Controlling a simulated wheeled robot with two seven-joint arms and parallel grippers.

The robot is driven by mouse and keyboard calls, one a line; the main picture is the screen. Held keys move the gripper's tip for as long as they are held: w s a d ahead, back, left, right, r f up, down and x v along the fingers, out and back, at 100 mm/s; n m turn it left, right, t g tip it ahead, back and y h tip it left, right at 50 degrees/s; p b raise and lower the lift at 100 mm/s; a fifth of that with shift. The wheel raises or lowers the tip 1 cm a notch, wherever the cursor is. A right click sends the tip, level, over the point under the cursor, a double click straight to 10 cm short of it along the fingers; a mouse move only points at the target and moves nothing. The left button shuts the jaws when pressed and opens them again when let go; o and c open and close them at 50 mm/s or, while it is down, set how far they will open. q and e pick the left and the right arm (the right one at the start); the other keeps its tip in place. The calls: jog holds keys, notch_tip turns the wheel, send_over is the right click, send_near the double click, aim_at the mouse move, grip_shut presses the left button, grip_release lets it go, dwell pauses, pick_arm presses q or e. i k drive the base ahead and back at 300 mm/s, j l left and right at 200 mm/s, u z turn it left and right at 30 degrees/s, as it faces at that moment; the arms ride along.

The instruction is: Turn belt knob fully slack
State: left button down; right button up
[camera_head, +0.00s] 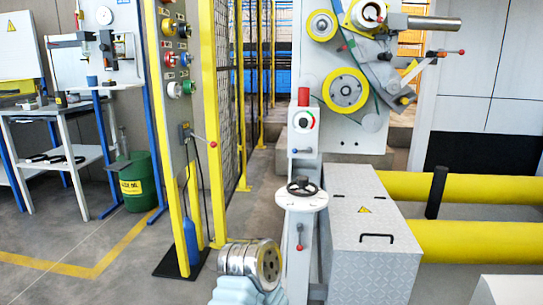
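A white post stands near the middle and carries a round dial knob (304,120) with coloured marks around it, under a red block (303,97). This looks like the belt knob, but its exact pointer position is too small to read. A small blue-tipped lever (300,151) sits below it. Further down the post is a black handwheel (302,187) on a round white plate, with a red-tipped lever (299,238) under it.
A wrapping machine with yellow rollers (344,91) stands behind the post. A grey checker-plate box (371,225) and yellow pipes (480,239) fill the right.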

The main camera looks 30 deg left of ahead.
aim_at(303, 122)
jog(key=k+u, duration=0.15)
jog(key=u, duration=0.75)
